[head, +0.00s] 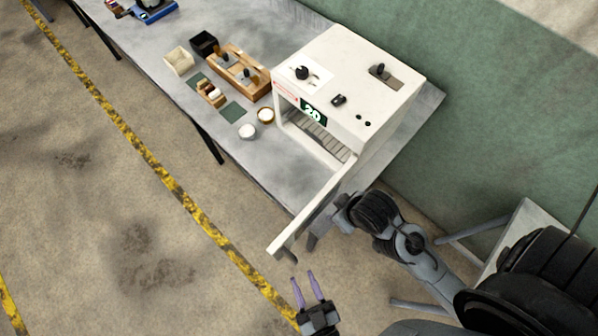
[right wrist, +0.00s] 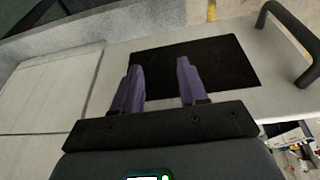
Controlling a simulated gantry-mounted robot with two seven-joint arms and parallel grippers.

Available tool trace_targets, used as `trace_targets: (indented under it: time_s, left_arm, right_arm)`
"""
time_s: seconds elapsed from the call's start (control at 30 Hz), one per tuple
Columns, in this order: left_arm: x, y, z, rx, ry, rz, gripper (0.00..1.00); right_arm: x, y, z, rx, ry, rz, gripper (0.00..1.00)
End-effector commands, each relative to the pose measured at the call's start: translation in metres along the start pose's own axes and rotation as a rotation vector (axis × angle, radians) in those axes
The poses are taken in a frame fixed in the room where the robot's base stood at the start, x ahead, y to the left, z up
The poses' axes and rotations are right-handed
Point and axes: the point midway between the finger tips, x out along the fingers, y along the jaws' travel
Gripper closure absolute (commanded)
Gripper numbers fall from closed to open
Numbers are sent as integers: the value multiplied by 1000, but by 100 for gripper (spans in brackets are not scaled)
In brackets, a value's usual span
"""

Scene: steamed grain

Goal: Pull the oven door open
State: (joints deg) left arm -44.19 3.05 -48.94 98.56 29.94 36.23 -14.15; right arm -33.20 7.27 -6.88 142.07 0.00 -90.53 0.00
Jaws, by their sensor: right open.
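The white oven (head: 345,95) stands on the grey table with its door (head: 312,212) swung wide out toward the front, showing the slatted inside. My right gripper is beside the door's outer face, largely hidden behind the door in the head view. In the right wrist view my right gripper (right wrist: 158,68) is open and empty, with its purple fingers in front of the door's dark window (right wrist: 215,62). The black door handle (right wrist: 297,38) is at the upper right there, apart from the fingers. My left gripper (head: 304,282) is open and empty below the door's free end.
The grey table (head: 225,170) holds a wooden rack (head: 242,72), a black box (head: 204,43), a cream box (head: 179,61) and small cups (head: 247,131) left of the oven. A green wall (head: 470,110) is behind. Floor in front is clear.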

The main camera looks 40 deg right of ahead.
Motion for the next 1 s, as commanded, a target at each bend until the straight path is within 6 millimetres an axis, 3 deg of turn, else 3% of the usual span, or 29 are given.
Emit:
trace_targets:
  time_s: [0.2,0.4,0.87,1.0]
  left_arm:
    - [-31,1,1,0,-2,2,65]
    - [-43,0,0,0,0,1,65]
    - [-43,0,0,0,2,1,65]
    - [-30,-7,-2,14,31,-4,65]
  right_arm:
    - [6,-1,2,3,0,-2,57]
    - [7,-2,2,8,1,-6,57]
    - [7,-3,2,10,2,-8,57]
    - [7,-2,2,8,1,-6,57]
